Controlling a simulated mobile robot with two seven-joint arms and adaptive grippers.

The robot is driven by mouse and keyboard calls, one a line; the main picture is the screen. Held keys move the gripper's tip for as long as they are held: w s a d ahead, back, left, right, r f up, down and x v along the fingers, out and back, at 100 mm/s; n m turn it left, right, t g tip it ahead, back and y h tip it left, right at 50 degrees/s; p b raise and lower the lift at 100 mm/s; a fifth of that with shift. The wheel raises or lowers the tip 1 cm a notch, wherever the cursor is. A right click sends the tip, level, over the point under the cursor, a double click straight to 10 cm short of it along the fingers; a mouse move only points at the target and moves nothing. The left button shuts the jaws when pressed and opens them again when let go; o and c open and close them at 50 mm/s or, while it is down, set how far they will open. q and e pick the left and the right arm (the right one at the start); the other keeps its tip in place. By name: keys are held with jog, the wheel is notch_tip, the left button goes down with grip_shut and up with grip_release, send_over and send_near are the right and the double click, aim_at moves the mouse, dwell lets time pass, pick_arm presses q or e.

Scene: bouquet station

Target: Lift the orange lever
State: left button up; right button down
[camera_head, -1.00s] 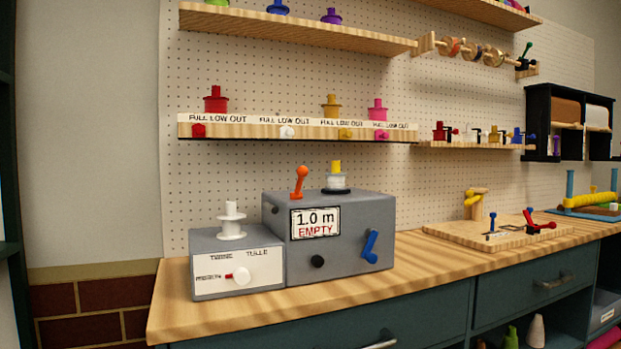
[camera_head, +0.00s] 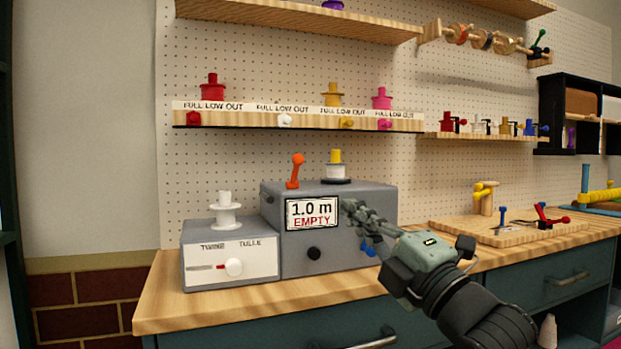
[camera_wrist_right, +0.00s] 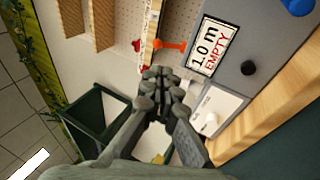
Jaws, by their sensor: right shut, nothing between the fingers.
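The orange lever (camera_head: 295,171) stands up from the top left of the grey machine (camera_head: 270,201), leaning slightly right. It also shows in the right wrist view (camera_wrist_right: 172,46), beyond my fingertips. My right gripper (camera_head: 343,212) is shut and empty, in front of the machine's face, to the right of and lower than the lever. In the head view it overlaps the right edge of the "1.0 m EMPTY" sign (camera_head: 312,214) and hides most of the blue lever (camera_head: 369,249). In the right wrist view the closed fingers (camera_wrist_right: 160,80) point toward the machine. My left gripper is not in view.
A smaller grey box (camera_head: 198,274) with a white knob and spool adjoins the machine's left side. A yellow-and-white spool (camera_head: 336,168) sits on the machine right of the lever. A shelf (camera_head: 300,121) with several coloured spools is above. Bare counter (camera_head: 200,312) lies in front.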

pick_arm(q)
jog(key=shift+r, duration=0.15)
pick_arm(e)
jog(key=shift+s+a+r, duration=0.1)
jog(key=shift+r, duration=0.15)
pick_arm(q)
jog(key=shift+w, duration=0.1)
pick_arm(e)
jog(key=p, duration=0.2)
send_near(302, 161)
jog(key=x, duration=0.5)
jog(key=shift+w+a+r, duration=0.1)
jog(key=shift+w+a, duration=0.15)
jog(key=shift+a, duration=0.05)
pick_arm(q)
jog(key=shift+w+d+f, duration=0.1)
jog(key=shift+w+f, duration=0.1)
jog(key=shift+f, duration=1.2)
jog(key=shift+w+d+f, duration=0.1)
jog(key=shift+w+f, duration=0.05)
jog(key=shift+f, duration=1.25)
pick_arm(e)
jog(key=shift+w+a+r, duration=0.15)
jog(key=shift+w+a, duration=0.1)
jog(key=shift+w, duration=0.2)
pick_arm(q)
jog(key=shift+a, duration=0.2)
pick_arm(e)
jog(key=shift+d, duration=0.15)
